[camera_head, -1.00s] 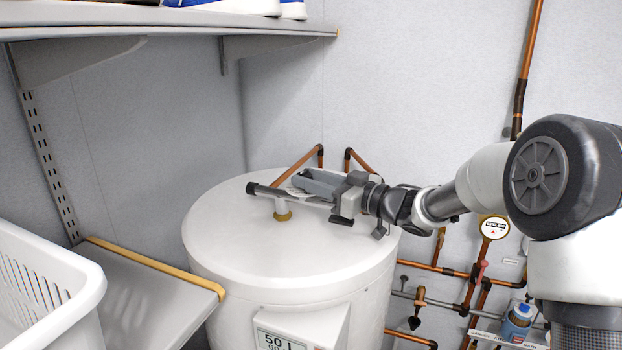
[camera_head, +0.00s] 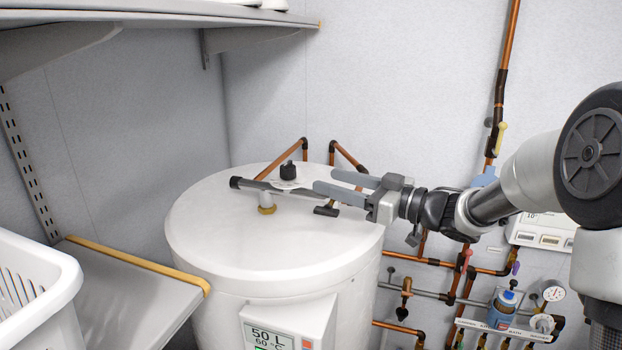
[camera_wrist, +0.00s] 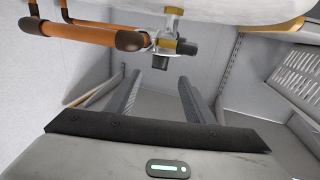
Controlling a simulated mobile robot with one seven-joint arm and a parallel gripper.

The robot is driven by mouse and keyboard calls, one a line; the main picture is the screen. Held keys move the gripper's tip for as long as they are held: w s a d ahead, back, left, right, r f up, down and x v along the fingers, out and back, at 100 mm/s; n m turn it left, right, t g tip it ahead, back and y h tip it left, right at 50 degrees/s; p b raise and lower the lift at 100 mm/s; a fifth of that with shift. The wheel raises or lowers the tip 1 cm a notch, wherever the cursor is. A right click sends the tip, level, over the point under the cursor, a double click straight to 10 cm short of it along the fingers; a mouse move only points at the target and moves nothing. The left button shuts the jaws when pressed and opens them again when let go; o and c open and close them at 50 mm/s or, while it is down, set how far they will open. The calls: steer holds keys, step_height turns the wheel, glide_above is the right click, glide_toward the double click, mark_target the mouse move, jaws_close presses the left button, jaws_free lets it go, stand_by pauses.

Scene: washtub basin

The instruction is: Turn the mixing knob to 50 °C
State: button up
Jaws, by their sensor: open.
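The mixing knob (camera_head: 288,170) is a small black knob on top of the mixing valve (camera_head: 283,185), above the white tank. Its scale and pointer are too small to read. My gripper (camera_head: 325,180) is open and empty, to the right of the knob and apart from it, with its fingers pointing left toward the valve. In the wrist view, my two fingers (camera_wrist: 160,82) are spread apart. The valve (camera_wrist: 168,42) shows beyond them near the top, with a dark part; I cannot tell whether that part is the knob.
The white tank (camera_head: 260,250) stands below the valve. Copper pipes (camera_head: 350,155) rise behind it, close to the gripper. More pipes and gauges (camera_head: 552,291) are on the right wall. A shelf (camera_head: 150,15) overhangs at upper left, and a white basket (camera_head: 40,290) sits at lower left.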

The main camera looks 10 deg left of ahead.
steer(key=v, duration=0.6)
steer(key=shift+d, duration=0.35)
